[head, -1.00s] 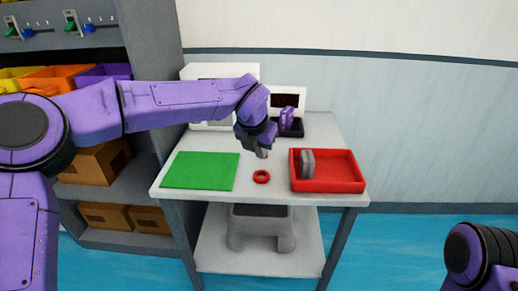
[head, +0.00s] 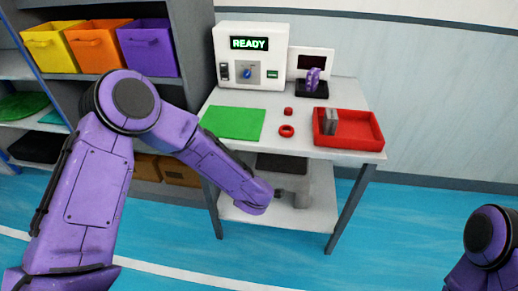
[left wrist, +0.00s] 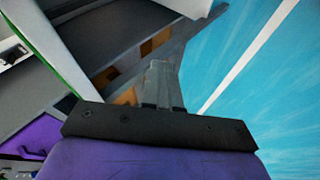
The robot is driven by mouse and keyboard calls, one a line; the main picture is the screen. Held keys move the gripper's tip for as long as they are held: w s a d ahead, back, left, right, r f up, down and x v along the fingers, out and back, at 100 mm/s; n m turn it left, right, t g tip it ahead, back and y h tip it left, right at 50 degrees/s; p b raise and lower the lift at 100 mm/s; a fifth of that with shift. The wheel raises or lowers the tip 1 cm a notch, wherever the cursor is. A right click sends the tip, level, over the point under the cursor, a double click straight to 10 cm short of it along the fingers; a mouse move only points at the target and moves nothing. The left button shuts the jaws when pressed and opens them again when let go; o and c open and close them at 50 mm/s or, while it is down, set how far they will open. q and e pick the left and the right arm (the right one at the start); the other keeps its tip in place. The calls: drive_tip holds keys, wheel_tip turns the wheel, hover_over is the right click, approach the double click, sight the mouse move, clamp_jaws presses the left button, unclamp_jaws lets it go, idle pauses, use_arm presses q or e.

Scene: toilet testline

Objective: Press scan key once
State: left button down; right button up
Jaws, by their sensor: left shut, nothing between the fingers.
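A white machine (head: 229,84) stands at the back left of the table, with a lit display (head: 255,43) reading "READY". Its front has a blue knob (head: 247,73) and a small green key (head: 272,74). A smaller white unit with a dark screen (head: 312,61) stands to its right. I cannot read which part is labelled the scan key. My left gripper (head: 280,193) is low, in front of the table and below its top, apart from the machine. Its fingers show shut and empty in the left wrist view (left wrist: 160,82). My right gripper is out of view.
On the table (head: 225,97) are a green mat (head: 233,122), a small red piece (head: 288,110), a red ring (head: 287,131), a red tray (head: 360,130) holding a grey block (head: 330,122), and a purple piece (head: 313,79) on a black base. Shelves with bins (head: 98,48) stand left.

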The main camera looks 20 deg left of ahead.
use_arm(q)
drive_tip(key=s+a+f+m+g, duration=0.1)
drive_tip(key=s+f+m, duration=0.3)
drive_tip(key=s, duration=0.6)
drive_tip(key=s+a+f+m+g+h, duration=0.1)
drive_tip(key=s+a+f+m, duration=0.2)
drive_tip(key=s, duration=0.8)
drive_tip(key=s+a+f+m+g+h, duration=0.1)
drive_tip(key=s+a+f+m, duration=0.1)
drive_tip(key=s+f+m, duration=0.4)
drive_tip(key=s+f, duration=0.2)
drive_tip(key=s, duration=0.2)
drive_tip(key=shift+s+a+f+g, duration=0.15)
drive_tip(key=shift+a+f+g, duration=0.1)
drive_tip(key=shift+a+g, duration=0.1)
